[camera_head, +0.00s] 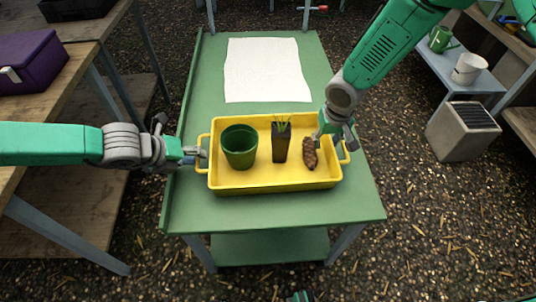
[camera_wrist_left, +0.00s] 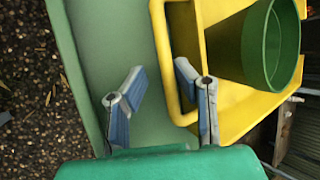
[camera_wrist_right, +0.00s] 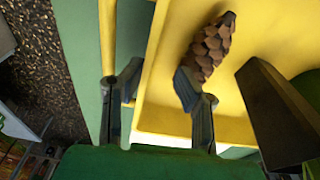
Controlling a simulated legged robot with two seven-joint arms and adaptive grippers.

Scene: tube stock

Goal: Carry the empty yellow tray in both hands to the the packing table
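The yellow tray (camera_head: 235,182) sits on a green table (camera_head: 270,206) and is not empty. It holds a green pot (camera_head: 239,148), a dark square pot with a small plant (camera_head: 280,143) and a brown pine cone (camera_head: 309,154). My left gripper (camera_head: 190,156) is at the tray's left handle; its fingers (camera_wrist_left: 160,92) are apart, one on each side of the handle bar. My right gripper (camera_head: 337,138) is above the tray's right end; its fingers (camera_wrist_right: 158,88) are apart, one over the tray's inside by the pine cone, the other near the right handle. Contact cannot be told.
A white sheet (camera_head: 265,70) lies on the green table behind the tray. A wooden table with a purple box (camera_head: 34,60) stands at left. At right are a grey slotted block (camera_head: 463,132) and a shelf with a white pot (camera_head: 469,68). Gravel floor lies between.

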